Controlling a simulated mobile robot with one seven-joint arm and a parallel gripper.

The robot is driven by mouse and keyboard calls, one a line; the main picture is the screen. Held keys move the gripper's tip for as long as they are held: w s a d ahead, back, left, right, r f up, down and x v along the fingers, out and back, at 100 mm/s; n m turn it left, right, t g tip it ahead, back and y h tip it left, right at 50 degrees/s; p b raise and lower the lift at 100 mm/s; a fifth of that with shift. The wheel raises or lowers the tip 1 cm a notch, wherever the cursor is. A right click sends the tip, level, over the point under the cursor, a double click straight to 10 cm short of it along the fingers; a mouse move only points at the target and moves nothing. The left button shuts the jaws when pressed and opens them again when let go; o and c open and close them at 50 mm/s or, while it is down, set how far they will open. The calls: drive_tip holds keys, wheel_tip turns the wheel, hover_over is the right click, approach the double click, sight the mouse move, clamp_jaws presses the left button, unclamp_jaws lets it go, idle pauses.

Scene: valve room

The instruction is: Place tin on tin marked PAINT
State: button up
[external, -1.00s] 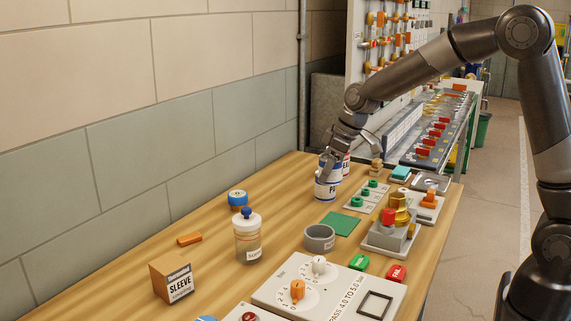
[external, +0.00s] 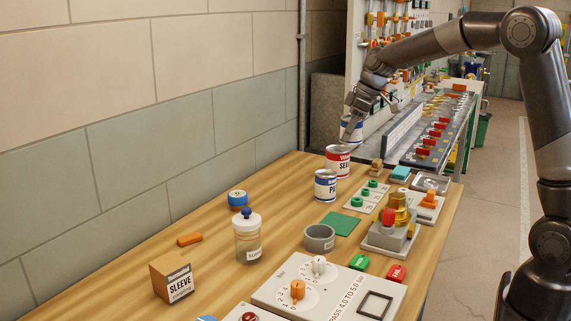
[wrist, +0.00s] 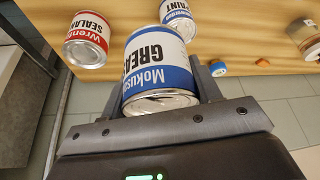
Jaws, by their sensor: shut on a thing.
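My gripper (external: 352,118) is shut on a blue-and-white tin (external: 351,131), held in the air above and behind the other tins. In the wrist view this tin (wrist: 158,75) reads GREASE and sits between the fingers (wrist: 162,88). The tin marked PAINT (external: 326,186), white and blue, stands upright on the table, in front of and below the held tin. It also shows at the top of the wrist view (wrist: 177,17), partly cut off. Nothing is seen on its lid.
A red-and-white sealant tin (external: 339,161) stands just behind the PAINT tin. A green square (external: 341,223), grey ring (external: 319,238) and green-knobbed block (external: 366,197) are nearby.

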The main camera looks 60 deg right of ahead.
drive_tip(key=w+a+f, duration=0.4)
drive_tip(key=w+a, duration=0.1)
drive_tip(key=shift+a+f, duration=0.2)
drive_tip(key=shift+f, duration=2.05)
drive_tip(key=shift+f, duration=0.15)
drive_tip(key=o, duration=1.1)
